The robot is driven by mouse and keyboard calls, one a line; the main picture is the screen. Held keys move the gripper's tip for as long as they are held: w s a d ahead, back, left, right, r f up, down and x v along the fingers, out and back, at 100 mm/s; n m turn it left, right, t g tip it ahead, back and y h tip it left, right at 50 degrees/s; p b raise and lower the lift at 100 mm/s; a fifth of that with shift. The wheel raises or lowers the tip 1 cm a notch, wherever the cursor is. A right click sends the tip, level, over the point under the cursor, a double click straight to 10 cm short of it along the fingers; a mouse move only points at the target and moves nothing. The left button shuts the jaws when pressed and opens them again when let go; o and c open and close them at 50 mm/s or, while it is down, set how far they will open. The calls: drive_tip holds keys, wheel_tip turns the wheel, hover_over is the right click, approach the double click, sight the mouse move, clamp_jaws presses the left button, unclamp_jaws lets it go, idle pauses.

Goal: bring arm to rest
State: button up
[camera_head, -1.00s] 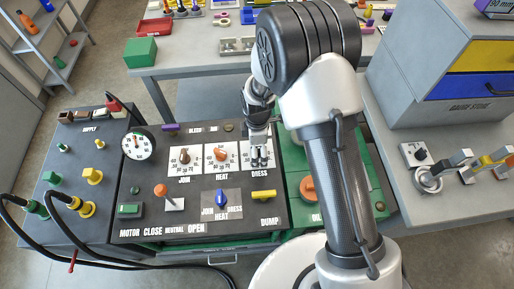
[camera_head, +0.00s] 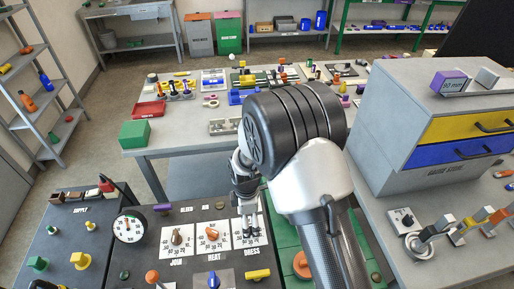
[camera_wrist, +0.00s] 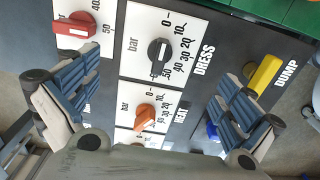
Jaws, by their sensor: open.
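My gripper (camera_head: 248,213) hangs over the dark control panel (camera_head: 140,258), near the dial marked DRESS. In the wrist view my gripper (camera_wrist: 150,112) is open, its two blue-padded fingers wide apart with nothing between them. The black DRESS knob (camera_wrist: 159,52) shows between and beyond the fingers. The orange HEAT knob (camera_wrist: 145,117) is also between them, lower in the wrist view. Neither knob is seen touched by a finger. In the head view the DRESS dial is partly hidden by my gripper.
A yellow DUMP handle (camera_head: 258,274) and a blue selector (camera_head: 213,280) are on the panel. A grey cabinet with yellow and blue drawers (camera_head: 465,152) stands at the right. A workbench (camera_head: 185,142) with several parts and a green box (camera_head: 135,134) lies behind the panel.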

drive_tip(key=s+d+r+m+t, duration=0.15)
drive_tip(key=d+r+m, duration=0.4)
drive_tip(key=r, duration=0.65)
drive_tip(key=s+d+r+m+t, duration=0.15)
drive_tip(key=d+r+m, duration=0.35)
drive_tip(key=r, duration=0.6)
drive_tip(key=s+d+r+m, duration=0.4)
drive_tip(key=s+d+m, duration=0.1)
drive_tip(key=s, duration=0.3)
drive_tip(key=s+d+r+m+t, duration=0.1)
drive_tip(key=s+d+r+m, duration=0.4)
drive_tip(key=s, duration=0.4)
drive_tip(key=shift+s+d+t, duration=0.3)
drive_tip(key=shift+d, duration=0.15)
drive_tip(key=shift+c, duration=0.2)
